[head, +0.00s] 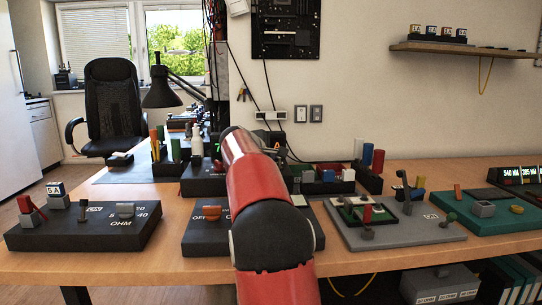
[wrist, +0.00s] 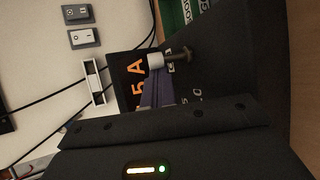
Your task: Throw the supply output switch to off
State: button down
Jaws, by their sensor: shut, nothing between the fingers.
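The supply is a dark box with an orange lit display (wrist: 138,82) reading about "5 A". In the wrist view, which is turned sideways, its dark front (wrist: 215,75) carries small pale lettering. A short metallic lever with a rounded end (wrist: 183,56), which looks like the output switch, stands out from that front. My gripper (wrist: 156,64) is shut and empty, its pale tips right beside the lever. I cannot tell whether they touch. In the head view my red and black arm hides most of the supply; only part of its display (head: 275,143) shows.
The OHM box (head: 85,232), a grey circuit board base (head: 400,238) and a green base (head: 497,218) stand on the wooden bench, leaving little free room around my arm.

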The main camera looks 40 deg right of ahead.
jog(key=shift+s+a, duration=0.2)
jog(key=shift+s, duration=0.3)
jog(key=s+b, duration=0.1)
jog(key=b, duration=0.2)
jog(key=shift+a+f, duration=0.15)
jog(key=shift+f, duration=0.25)
jog(key=shift+a+f+b, duration=0.1)
jog(key=shift+b, duration=0.4)
jog(key=shift+s+m+t+h+b, duration=0.15)
jog(key=shift+m+t+h+b, duration=0.25)
jog(key=shift+b, duration=0.35)
jog(key=shift+r, duration=0.3)
jog(key=v, duration=0.8)
jog(key=shift+b, duration=0.4)
jog(key=shift+w+a, duration=0.1)
jog(key=shift+w, duration=0.1)
